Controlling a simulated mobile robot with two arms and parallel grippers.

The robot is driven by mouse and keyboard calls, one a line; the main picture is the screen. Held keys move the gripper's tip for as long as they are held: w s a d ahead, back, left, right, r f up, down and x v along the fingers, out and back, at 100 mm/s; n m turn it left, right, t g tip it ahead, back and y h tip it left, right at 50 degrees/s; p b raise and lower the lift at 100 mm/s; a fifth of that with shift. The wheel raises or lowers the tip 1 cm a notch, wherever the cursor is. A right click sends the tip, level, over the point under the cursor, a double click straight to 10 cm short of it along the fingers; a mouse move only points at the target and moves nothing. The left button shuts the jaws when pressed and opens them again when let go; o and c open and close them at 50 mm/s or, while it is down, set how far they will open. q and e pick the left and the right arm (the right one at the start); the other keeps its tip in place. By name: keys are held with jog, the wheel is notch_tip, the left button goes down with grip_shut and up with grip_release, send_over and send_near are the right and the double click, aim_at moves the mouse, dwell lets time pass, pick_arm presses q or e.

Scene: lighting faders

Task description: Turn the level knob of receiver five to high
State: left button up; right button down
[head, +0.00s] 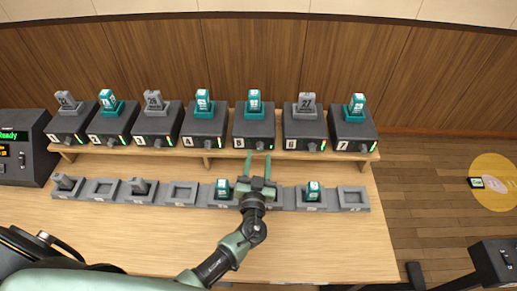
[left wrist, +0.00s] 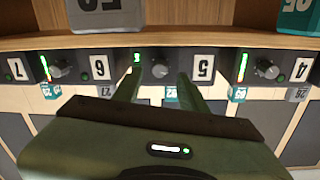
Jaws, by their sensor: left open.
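Receiver five (head: 254,128) is a black box on the raised shelf with a teal transmitter pack in its top. Its front shows in the left wrist view, upside down, with the white number 5 plate (left wrist: 203,67). Its level knob (left wrist: 160,70) is small and grey, beside a level display (left wrist: 136,58) lit only in a short green patch. My left gripper (head: 258,160) is open in front of receiver five. In the left wrist view its fingertips (left wrist: 159,82) lie on either side of the knob; I cannot tell whether they touch it. My right gripper is not in view.
Receiver six (head: 305,130) and receiver four (head: 204,125) stand close on either side, with longer lit displays. Below the shelf is a row of grey charging slots (head: 102,188), some holding packs. The front of the wooden table (head: 340,245) is clear.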

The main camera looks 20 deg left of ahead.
aim_at(260, 150)
pick_arm(q)
jog(key=x, duration=0.2)
jog(key=shift+w, duration=0.25)
jog(key=shift+w+a+f, duration=0.1)
jog(key=shift+w+a, duration=0.05)
jog(key=shift+w, duration=0.1)
grip_shut()
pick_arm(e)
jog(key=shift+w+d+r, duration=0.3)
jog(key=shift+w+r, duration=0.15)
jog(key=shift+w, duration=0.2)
